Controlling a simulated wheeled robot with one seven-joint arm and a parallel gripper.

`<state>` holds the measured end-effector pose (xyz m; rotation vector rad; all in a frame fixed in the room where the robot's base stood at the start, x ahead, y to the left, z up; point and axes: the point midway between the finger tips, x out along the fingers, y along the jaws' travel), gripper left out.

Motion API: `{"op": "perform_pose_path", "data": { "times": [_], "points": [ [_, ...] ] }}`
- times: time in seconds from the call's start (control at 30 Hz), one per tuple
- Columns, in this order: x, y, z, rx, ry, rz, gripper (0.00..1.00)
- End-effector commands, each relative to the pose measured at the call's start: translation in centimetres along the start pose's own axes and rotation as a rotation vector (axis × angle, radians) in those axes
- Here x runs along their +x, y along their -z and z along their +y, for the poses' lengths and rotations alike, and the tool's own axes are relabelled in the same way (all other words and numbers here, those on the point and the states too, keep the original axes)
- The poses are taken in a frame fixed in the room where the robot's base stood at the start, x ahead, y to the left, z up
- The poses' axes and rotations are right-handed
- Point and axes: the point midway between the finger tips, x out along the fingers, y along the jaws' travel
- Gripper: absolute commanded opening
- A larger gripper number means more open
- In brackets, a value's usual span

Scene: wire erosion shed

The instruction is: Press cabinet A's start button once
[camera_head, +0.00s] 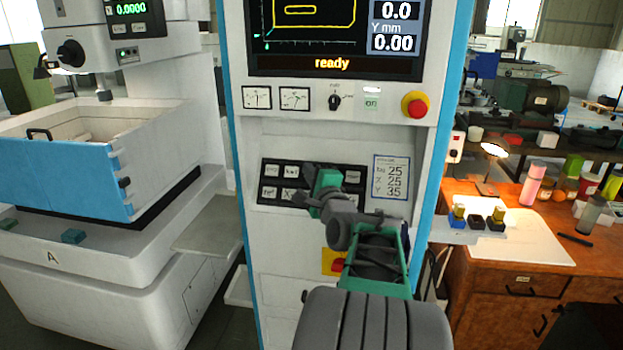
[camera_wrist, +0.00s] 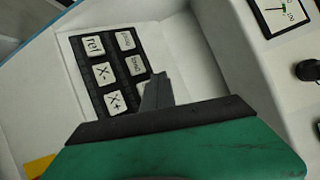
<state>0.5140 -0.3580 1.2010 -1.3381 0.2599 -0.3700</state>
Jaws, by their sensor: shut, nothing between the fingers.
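Cabinet A (camera_head: 240,125) stands in the middle of the head view, white with blue edges, its screen reading "ready". Its black keypad (camera_head: 281,183) has pale keys in two rows. In the wrist view the keypad (camera_wrist: 83,62) shows keys marked ref, X- and X+ beside smaller-lettered ones. I cannot make out which key is start. My gripper (camera_head: 309,171) is shut and empty, in front of the keypad's upper row. In the wrist view its fingertips (camera_wrist: 158,78) lie over the keypad and partly cover a key. I cannot tell whether they touch it. My arm hides other keys.
A red emergency knob (camera_head: 415,105), a small rotary switch (camera_head: 335,101) and two gauges (camera_head: 276,97) sit above the keypad. A machine marked A (camera_head: 60,258) with a blue-fronted tank is at left. A wooden bench (camera_head: 490,265) with a lamp and bottles is at right.

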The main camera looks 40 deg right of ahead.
Motion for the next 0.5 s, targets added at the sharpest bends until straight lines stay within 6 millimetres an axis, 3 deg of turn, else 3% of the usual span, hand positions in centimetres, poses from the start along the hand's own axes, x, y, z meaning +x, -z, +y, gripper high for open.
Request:
{"op": "perform_pose_path", "data": {
  "times": [0.13,0.5],
  "points": [
    [1.4,1.0,1.3,0.0,-0.002,0.0,0.0],
    [2.2,1.6,1.5,-0.001,0.0,0.0,0.0]
  ]
}}
